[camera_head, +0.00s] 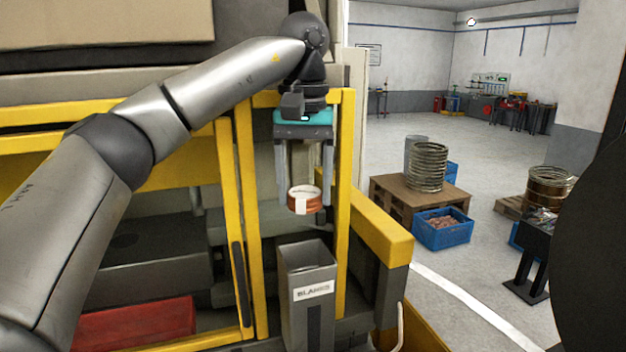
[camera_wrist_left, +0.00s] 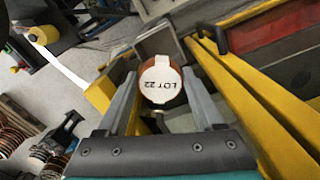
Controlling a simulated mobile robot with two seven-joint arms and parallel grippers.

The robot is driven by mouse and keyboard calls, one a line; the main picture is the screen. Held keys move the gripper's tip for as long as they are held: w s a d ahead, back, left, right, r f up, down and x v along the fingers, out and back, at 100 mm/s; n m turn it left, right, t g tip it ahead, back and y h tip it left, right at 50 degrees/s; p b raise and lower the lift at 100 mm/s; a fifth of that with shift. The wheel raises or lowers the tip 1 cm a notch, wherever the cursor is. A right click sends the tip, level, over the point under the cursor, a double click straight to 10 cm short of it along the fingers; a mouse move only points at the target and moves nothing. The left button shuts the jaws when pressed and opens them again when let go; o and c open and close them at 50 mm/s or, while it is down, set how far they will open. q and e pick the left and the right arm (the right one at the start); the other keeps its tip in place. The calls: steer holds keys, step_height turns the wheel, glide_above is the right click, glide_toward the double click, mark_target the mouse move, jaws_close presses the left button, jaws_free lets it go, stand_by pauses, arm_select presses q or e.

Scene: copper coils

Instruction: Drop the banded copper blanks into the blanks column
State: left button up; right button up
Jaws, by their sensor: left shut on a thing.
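My left gripper (camera_head: 304,200) is shut on a copper blank (camera_head: 305,201) with a white band. In the left wrist view the blank (camera_wrist_left: 160,84) shows a white face reading "LOT 22" between the fingers of the gripper (camera_wrist_left: 163,95). The grey blanks column (camera_head: 307,262), an upright square box labelled "BLANKS", stands directly below the held blank in the head view. The blank is above its top and apart from it. The column (camera_wrist_left: 150,42) shows partly behind the blank in the left wrist view. My right gripper is not in view.
A yellow machine frame (camera_head: 243,200) stands close beside and behind the column. A red tray (camera_head: 135,322) lies inside at lower left. A blue crate (camera_head: 443,236) and a wire coil (camera_head: 428,166) on a wooden pallet box are out on the floor to the right.

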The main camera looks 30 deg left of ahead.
arm_select(q)
steer(key=shift+s+f, duration=0.1)
steer(key=shift+f, duration=0.85)
step_height(320, 180, down, 6)
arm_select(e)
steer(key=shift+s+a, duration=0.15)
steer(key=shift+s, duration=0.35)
arm_select(q)
steer(key=o, duration=1.6)
steer(key=shift+c, duration=0.2)
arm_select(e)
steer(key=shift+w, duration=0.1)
arm_select(q)
step_height(320, 180, up, 15)
steer(key=shift+r, duration=0.15)
